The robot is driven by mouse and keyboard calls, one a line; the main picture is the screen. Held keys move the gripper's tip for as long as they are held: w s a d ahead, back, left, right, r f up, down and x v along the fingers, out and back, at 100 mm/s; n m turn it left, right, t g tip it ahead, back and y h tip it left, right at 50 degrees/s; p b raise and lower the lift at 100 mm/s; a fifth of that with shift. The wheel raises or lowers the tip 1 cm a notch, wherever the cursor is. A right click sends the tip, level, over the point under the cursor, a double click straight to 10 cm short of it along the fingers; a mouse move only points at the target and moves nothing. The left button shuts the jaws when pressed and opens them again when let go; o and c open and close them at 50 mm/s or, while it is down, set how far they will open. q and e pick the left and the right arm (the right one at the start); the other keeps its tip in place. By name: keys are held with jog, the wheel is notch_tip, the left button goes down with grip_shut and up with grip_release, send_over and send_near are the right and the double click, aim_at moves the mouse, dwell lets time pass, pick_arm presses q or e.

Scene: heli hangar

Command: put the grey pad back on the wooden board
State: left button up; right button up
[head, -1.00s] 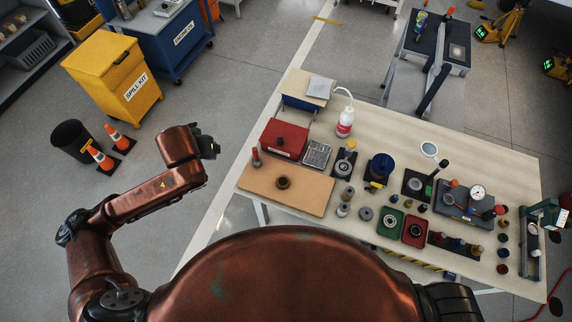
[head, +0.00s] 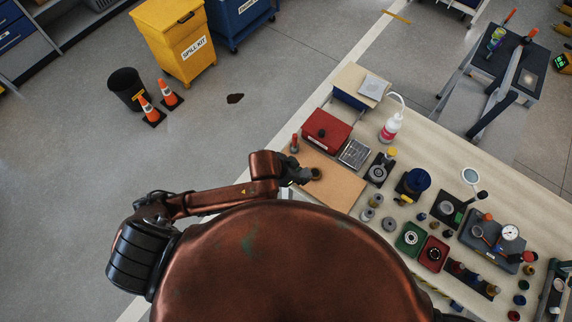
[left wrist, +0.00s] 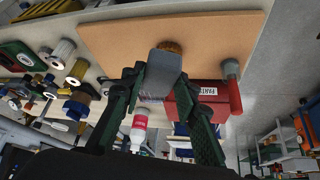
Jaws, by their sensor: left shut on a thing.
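The grey pad (left wrist: 162,72) shows in the left wrist view as a flat grey block between the fingers of my left gripper (left wrist: 158,80), which is shut on it. The wooden board (left wrist: 215,35) lies just beyond the pad; whether they touch I cannot tell. In the head view my left gripper (head: 303,176) is over the left part of the wooden board (head: 338,190), and the pad is hidden there. A round brown piece (head: 316,173) sits on the board beside the gripper and is partly behind the pad in the wrist view. My right gripper is not in view.
A metal tray (head: 355,153), a white bottle (head: 391,127) and several small parts crowd the table to the right. Cones (head: 153,111) stand on the floor at left.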

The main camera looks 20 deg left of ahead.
pick_arm(q)
jog(key=w+a+f, duration=0.3)
jog(key=f, duration=0.1)
jog(key=w+a+f, duration=0.3)
jog(key=w+a, duration=0.1)
jog(key=shift+w+a+f+b, duration=0.15)
jog(key=shift+f+b, duration=0.2)
jog(key=shift+f, duration=0.05)
jog(key=shift+w+a+f, duration=0.1)
jog(key=shift+f, duration=0.85)
jog(key=shift+w+a+f, duration=0.1)
jog(key=shift+f, duration=0.8)
jog(key=shift+f, duration=0.1)
jog(key=o, duration=1)
